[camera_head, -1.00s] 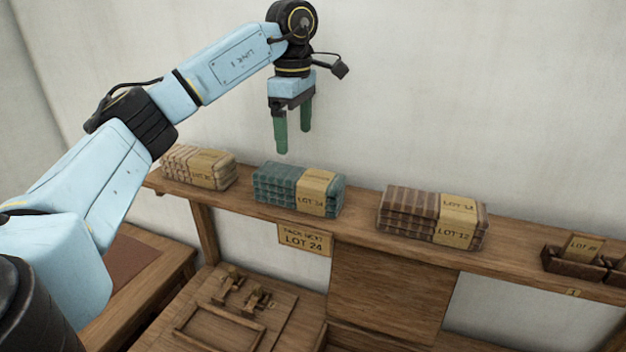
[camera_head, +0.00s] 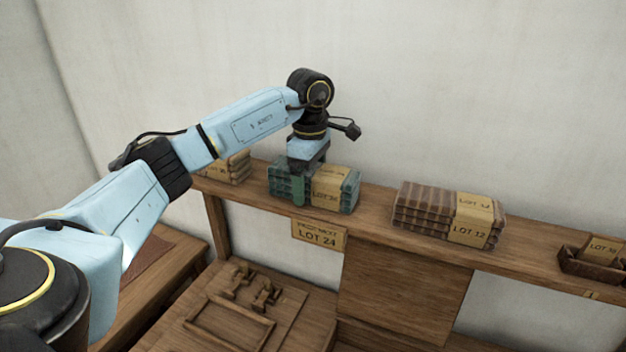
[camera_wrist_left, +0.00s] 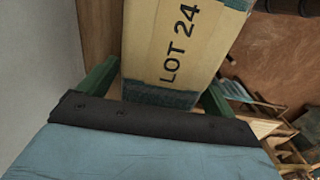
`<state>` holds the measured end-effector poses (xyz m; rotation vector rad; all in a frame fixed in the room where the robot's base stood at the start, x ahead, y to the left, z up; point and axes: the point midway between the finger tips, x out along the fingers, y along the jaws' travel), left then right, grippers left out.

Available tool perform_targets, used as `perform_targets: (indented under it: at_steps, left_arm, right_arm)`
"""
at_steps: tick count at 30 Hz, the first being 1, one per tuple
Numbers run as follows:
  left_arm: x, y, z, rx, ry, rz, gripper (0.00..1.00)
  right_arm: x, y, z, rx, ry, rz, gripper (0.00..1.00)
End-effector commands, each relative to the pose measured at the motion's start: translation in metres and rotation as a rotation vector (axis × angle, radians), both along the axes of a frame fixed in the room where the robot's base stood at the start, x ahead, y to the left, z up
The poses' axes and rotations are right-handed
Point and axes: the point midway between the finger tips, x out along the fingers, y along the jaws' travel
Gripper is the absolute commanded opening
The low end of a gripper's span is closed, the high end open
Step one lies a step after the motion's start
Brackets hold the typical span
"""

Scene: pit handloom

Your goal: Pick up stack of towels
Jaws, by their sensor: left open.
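The teal stack of towels (camera_head: 343,192) sits on the wooden shelf with a tan paper band around it. In the left wrist view the band (camera_wrist_left: 182,42) reads LOT 24, with teal cloth showing at the near end. My left gripper (camera_head: 306,186) points down at this stack, with one green finger in front of its near side. The far finger is mostly hidden in the head view. In the left wrist view the open fingers (camera_wrist_left: 165,80) stand on either side of the stack. Contact cannot be told. My right gripper is not in view.
A brown striped stack (camera_head: 422,205) marked LOT 12 sits to the right on the shelf (camera_head: 375,212). A beige stack (camera_head: 238,167) is at the left, partly behind my arm. A sign (camera_head: 319,234) below reads LOT 24. Small trays (camera_head: 590,268) stand far right. The wall is close behind.

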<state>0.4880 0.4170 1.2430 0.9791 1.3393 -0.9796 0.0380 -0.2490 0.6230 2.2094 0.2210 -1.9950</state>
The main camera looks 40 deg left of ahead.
Motion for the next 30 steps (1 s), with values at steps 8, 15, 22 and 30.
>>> perform_targets:
  at_steps: [8,15,22,30]
  left_arm:
    - [-0.0002,0.0003,-0.0055,0.001,-0.001,0.0,0.91]
    - [-0.0002,0.0003,-0.0054,0.001,0.0,0.0,0.62]
    - [0.0001,0.0001,-0.0049,0.0,-0.001,0.0,0.39]
    - [0.0008,-0.0001,0.0029,-0.001,-0.004,-0.001,0.39]
  right_arm:
    - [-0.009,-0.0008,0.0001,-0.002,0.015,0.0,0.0]
    - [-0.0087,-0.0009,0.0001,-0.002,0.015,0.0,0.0]
    - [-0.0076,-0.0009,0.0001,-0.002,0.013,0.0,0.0]
    - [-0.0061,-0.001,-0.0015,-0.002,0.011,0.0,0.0]
